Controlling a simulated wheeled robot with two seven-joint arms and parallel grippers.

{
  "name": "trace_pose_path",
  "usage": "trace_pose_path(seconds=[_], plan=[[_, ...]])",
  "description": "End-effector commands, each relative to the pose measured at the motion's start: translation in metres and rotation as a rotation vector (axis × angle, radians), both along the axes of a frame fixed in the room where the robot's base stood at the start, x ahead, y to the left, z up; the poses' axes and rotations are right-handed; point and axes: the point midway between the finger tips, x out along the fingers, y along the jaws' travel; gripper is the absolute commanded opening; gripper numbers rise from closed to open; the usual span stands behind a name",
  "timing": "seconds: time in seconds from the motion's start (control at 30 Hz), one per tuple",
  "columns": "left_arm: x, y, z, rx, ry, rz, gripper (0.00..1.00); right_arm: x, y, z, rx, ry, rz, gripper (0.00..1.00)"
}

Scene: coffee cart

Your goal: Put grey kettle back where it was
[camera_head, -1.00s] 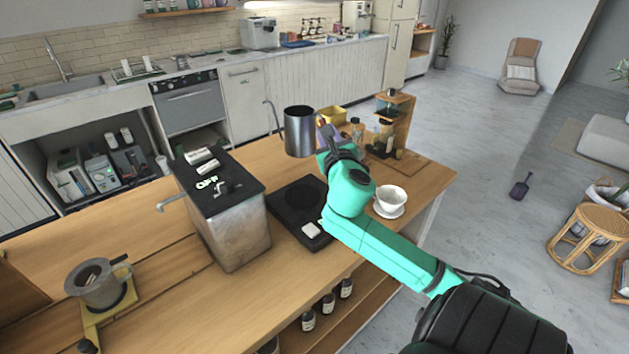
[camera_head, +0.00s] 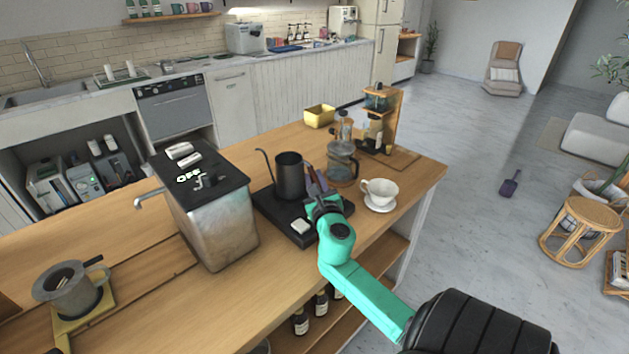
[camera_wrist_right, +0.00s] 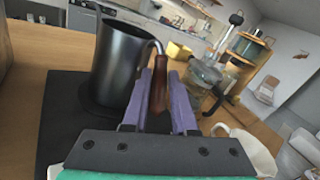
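The grey kettle (camera_head: 290,176), dark with a thin gooseneck spout, is upright over the round plate of the black base (camera_head: 272,208) and appears to rest on it. In the right wrist view the kettle (camera_wrist_right: 118,62) stands left of my fingers, its brown wooden handle (camera_wrist_right: 158,88) between them. My right gripper (camera_head: 317,184) has purple fingers, which also show in the right wrist view (camera_wrist_right: 158,100). My left gripper is in neither view.
A metal box machine (camera_head: 215,220) stands left of the base. A white cup on a saucer (camera_head: 380,206), a glass press (camera_head: 342,165) and a wooden stand (camera_head: 393,125) are to the right. A yellow bin (camera_head: 319,116) is behind. The front-left counter holds a grinder-like cup (camera_head: 72,290).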

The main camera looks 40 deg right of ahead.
Motion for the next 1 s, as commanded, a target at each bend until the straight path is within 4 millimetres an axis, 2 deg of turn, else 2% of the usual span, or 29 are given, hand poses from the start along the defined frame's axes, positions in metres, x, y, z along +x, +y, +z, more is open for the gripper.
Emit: trace_pose_path(seconds=[0.03,0.07,0.47,0.57,0.83,1.0], plan=[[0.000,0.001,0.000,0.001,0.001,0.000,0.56,0.000,0.000,-0.001,0.000,0.002,0.001,0.45],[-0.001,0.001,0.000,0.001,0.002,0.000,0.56,0.000,0.000,-0.001,0.000,0.002,0.001,0.56],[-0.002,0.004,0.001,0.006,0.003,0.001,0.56,-0.002,0.002,0.001,0.000,0.002,0.002,0.56],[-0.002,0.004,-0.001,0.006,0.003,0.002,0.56,-0.014,0.010,0.000,0.001,0.004,0.002,0.56],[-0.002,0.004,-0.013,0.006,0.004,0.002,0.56,-0.076,0.048,-0.002,0.003,0.004,0.000,0.56],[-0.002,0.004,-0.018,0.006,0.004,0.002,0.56,-0.098,0.063,-0.001,0.000,0.002,-0.001,0.56]])
